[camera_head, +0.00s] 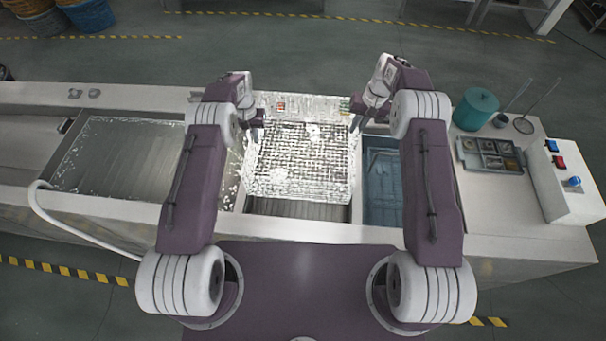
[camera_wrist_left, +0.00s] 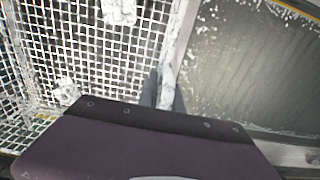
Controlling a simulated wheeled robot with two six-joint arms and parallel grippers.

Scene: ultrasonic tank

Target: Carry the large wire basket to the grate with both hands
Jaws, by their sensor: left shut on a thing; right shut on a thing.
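The large wire basket (camera_head: 300,165) is a white mesh box in the middle of the bench, over a basin with a striped grey floor (camera_head: 297,209). Small pale pieces lie in it. My left gripper (camera_head: 254,131) is shut on its left side, and my right gripper (camera_head: 357,124) is shut on its right side. In the left wrist view the basket's mesh (camera_wrist_left: 95,60) fills the left, and the left gripper (camera_wrist_left: 165,92) is at its rim. I cannot tell for sure which surface is the grate, or whether the basket touches anything below.
Left of the basket is a wide basin (camera_head: 118,158) with a ribbed grey surface and white foam at its edges. Right is a blue basin (camera_head: 383,180). Further right stand a teal canister (camera_head: 475,109), a parts tray (camera_head: 490,154) and a button box (camera_head: 570,180).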

